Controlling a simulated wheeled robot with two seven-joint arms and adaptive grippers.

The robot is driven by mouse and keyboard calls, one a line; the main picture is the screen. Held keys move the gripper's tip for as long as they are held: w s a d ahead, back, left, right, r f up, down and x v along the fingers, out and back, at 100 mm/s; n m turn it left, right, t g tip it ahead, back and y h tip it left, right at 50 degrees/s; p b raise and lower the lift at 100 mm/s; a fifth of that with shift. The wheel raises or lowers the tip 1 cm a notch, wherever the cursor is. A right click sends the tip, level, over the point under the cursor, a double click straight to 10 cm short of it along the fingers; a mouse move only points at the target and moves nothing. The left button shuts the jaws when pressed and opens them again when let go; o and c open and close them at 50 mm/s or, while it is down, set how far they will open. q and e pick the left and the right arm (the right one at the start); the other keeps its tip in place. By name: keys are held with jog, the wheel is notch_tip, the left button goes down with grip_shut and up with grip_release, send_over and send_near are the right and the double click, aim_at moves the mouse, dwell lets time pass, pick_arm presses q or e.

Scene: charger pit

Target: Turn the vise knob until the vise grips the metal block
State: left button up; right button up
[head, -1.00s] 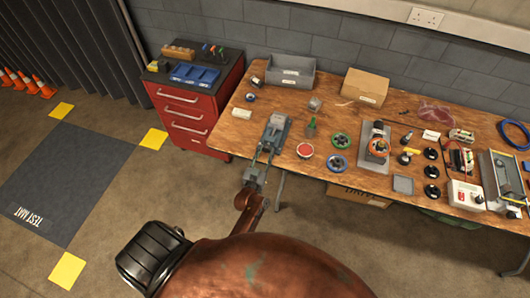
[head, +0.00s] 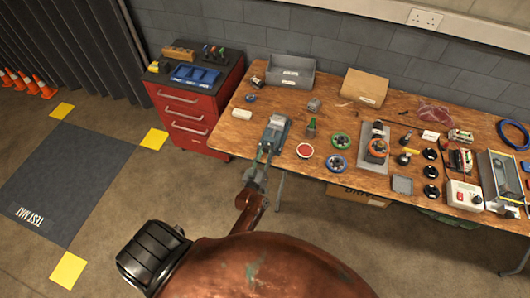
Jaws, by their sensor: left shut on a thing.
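The grey vise (head: 275,132) sits at the front left edge of the workbench, its front end toward me. My left gripper (head: 262,158) is at that front end, over the bench edge, and is shut on the vise knob. The fingers hide the knob almost wholly. The metal block cannot be made out between the vise jaws at this size, nor whether the jaws touch it. My right gripper is not in view.
A red tool cabinet (head: 190,112) stands left. Floor in front is open.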

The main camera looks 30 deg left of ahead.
pick_arm(q)
jog(key=n, duration=0.6)
jog(key=shift+n, duration=0.3)
jog(key=n, duration=0.3)
jog(key=shift+n, duration=0.3)
jog(key=n, duration=0.2)
jog(key=shift+n, duration=0.3)
jog(key=n+b, duration=0.1)
jog(key=n, duration=0.3)
jog(key=shift+n, duration=0.3)
jog(key=n, duration=0.3)
jog(key=shift+n+b, duration=0.3)
jog(key=n+b, duration=0.1)
jog(key=n, duration=0.4)
jog(key=shift+r, duration=0.1)
jog(key=shift+n, duration=0.3)
